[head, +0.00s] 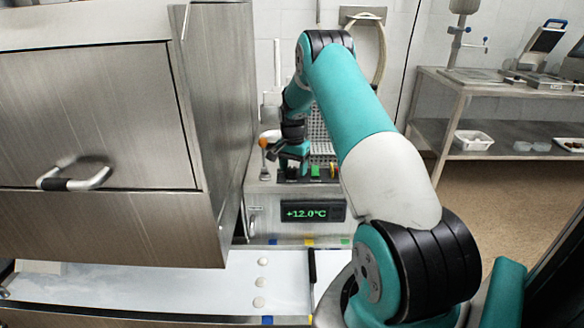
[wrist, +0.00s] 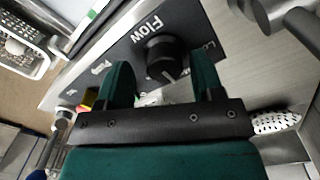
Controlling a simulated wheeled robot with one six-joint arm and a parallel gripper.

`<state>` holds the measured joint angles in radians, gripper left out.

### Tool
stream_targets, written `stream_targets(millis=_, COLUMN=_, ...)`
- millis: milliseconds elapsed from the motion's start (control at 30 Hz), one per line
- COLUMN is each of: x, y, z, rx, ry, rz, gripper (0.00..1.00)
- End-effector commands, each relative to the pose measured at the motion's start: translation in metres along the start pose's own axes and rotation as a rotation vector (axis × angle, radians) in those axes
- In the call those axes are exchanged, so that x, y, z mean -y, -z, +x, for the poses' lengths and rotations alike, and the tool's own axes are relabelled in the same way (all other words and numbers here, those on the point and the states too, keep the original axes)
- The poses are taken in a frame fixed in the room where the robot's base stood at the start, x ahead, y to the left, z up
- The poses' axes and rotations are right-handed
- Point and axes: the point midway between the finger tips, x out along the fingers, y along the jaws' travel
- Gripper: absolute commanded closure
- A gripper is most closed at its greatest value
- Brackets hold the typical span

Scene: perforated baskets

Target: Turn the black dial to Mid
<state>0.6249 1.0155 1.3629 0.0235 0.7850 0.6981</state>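The black dial (wrist: 165,56) sits on a dark panel (wrist: 130,50) marked "Flow" in the wrist view. Part of a label starting "Lo" shows to its right; the other labels are hidden or unreadable, and I do not see "Mid". A thin pale mark shows on the dial's lower part. My gripper (wrist: 162,82) is open, its two teal fingers apart on either side of the dial's near side. I cannot tell whether they touch it. In the head view my gripper (head: 290,160) is at the top of the control box, and the dial is hidden.
A display (head: 314,211) reading +12.0°C is on the front of the box. An orange-topped lever (head: 264,144) stands left of my gripper, and a green block (head: 315,170) right of it. A large steel cabinet (head: 100,120) closes off the left. A perforated panel (head: 319,128) stands behind.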

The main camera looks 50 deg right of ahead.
Motion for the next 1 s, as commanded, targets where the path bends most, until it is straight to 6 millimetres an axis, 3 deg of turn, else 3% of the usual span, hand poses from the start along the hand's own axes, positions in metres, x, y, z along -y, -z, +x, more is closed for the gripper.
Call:
stream_targets(millis=267, x=0.004, y=-0.004, z=-0.012, rx=-0.004, ry=0.000, rz=-0.004, gripper=0.39)
stream_targets(millis=800, x=0.002, y=-0.004, z=-0.139, rx=-0.008, ry=0.001, rz=-0.001, gripper=0.39)
stream_targets(millis=1000, x=0.000, y=-0.004, z=-0.168, rx=-0.005, ry=0.001, rz=-0.001, gripper=0.39)
